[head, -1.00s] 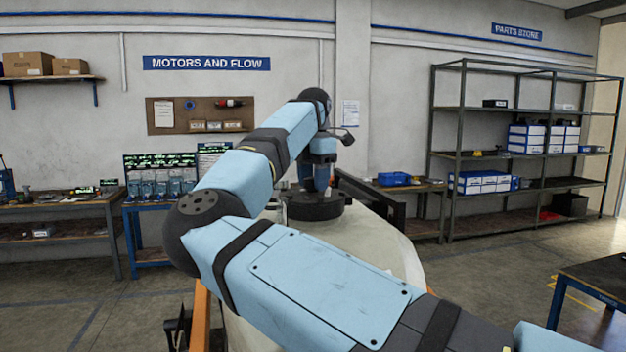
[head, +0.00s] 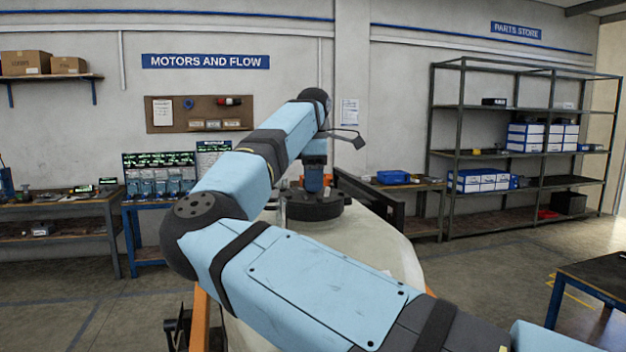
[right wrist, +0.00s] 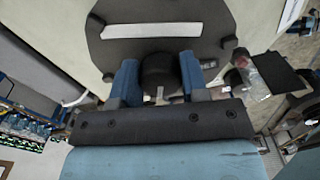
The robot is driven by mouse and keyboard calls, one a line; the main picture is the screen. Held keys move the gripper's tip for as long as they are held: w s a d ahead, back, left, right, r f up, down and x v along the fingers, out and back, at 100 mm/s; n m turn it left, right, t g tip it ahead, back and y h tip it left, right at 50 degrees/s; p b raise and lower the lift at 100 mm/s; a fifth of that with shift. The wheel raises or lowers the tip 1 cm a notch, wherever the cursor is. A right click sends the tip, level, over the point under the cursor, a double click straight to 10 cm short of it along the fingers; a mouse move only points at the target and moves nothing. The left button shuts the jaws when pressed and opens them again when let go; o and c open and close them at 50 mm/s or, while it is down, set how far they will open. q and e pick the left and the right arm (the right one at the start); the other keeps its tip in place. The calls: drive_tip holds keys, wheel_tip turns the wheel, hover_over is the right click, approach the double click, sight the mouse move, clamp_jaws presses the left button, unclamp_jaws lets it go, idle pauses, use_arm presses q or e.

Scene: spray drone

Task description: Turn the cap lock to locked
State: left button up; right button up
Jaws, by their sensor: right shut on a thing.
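The tank cap (head: 318,208) is a dark round disc on top of the pale tank (head: 375,232) in the head view. In the right wrist view the dark cap (right wrist: 112,42) lies flat below the gripper, with a white strip across it. My right gripper (head: 315,185) points straight down over the cap. In the right wrist view its two blue fingers (right wrist: 160,66) are shut on the dark round knob (right wrist: 158,76) in the cap's middle. Whether the lock stands at locked cannot be read. My left gripper is not in view.
A dark bar-like frame (head: 372,207) stands close right of the cap. Orange parts (head: 201,318) show at the tank's near left. Workbenches (head: 60,207) and a metal shelf rack (head: 520,155) line the back wall. Open floor lies around the tank.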

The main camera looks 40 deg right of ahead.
idle(0.3)
drive_tip(key=o, duration=0.9)
drive_tip(key=shift+o, duration=0.2)
wheel_tip(320, 180, up, 14)
drive_tip(key=shift+f, duration=0.15)
idle(0.3)
